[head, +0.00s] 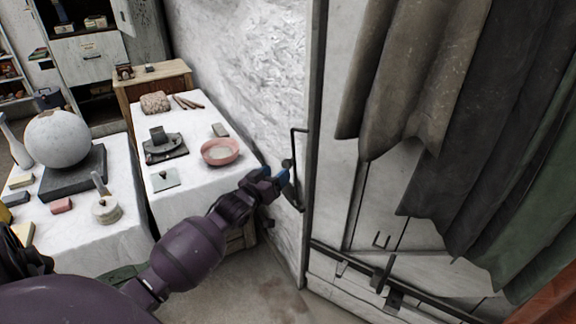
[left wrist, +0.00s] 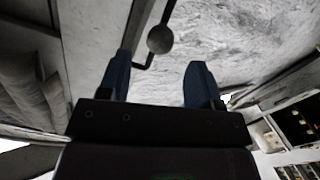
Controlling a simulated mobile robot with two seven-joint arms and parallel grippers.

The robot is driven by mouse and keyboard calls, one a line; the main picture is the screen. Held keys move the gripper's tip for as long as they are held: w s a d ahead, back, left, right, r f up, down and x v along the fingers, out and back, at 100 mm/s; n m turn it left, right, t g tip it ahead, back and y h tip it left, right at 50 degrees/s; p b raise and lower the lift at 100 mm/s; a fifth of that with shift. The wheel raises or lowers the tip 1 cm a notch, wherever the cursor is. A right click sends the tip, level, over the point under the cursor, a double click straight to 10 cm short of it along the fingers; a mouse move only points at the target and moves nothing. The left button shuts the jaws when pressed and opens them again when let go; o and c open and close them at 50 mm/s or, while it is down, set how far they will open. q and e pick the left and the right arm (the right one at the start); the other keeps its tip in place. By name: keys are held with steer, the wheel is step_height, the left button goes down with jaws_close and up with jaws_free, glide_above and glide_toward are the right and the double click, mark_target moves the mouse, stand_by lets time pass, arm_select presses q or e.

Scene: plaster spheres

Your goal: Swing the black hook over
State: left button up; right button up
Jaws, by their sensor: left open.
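A thin black bent rod (head: 294,139), which I take to be the black hook, stands out from the edge of the pale wall beside the dark upright post. A round grey knob (head: 287,163) sits by its middle. In the left wrist view the rod's bent end (left wrist: 144,64) and the knob (left wrist: 160,39) show just ahead of the fingers. My left gripper (head: 275,176) is at the rod's lower half. Its blue fingers (left wrist: 158,78) are apart, with the rod's bend near one finger; I cannot tell whether they touch. My right gripper is not in view.
White-covered tables at the left hold a pink bowl (head: 220,151), a plaster sphere (head: 57,138) and several small blocks. Brown, grey and green cloths (head: 420,80) hang at the right before pale cabinet doors. A black latch (head: 381,275) sits on a dark rail below.

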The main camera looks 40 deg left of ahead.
mark_target(287, 165)
arm_select(q)
steer(key=shift+w+a+b, duration=0.2)
steer(key=shift+w+b, duration=0.35)
steer(key=shift+w, duration=2.45)
jaws_close()
